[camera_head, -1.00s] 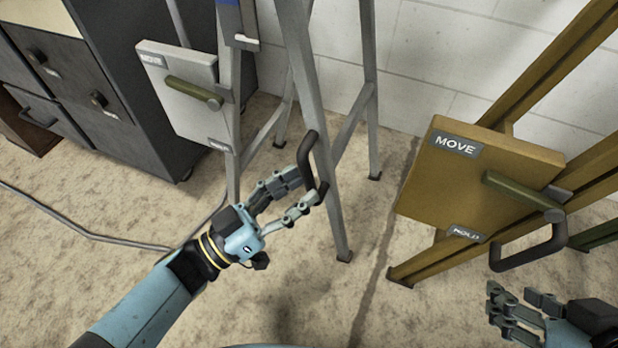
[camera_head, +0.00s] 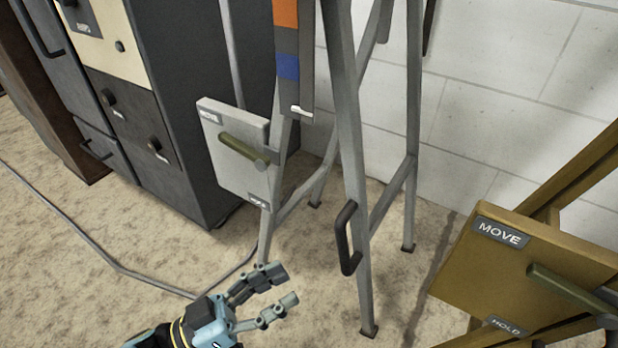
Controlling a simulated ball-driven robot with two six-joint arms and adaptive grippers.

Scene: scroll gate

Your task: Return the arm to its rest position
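My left gripper (camera_head: 276,294) is at the bottom of the head view, low and left of the grey metal frame (camera_head: 355,190). Its fingers are spread apart with nothing between them, and it is apart from the frame. The black handle (camera_head: 345,238) on the frame's front leg is free, to the right of and above my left fingertips. My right gripper is out of view. Most of my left arm is cut off by the bottom edge.
A white panel (camera_head: 232,160) with a green lever (camera_head: 243,148) is on the grey frame. A brown panel (camera_head: 480,271) labelled MOVE and HOLD stands at right. A dark cabinet (camera_head: 180,100) stands at left. A cable (camera_head: 85,235) runs across the floor. Bare floor lies at lower left.

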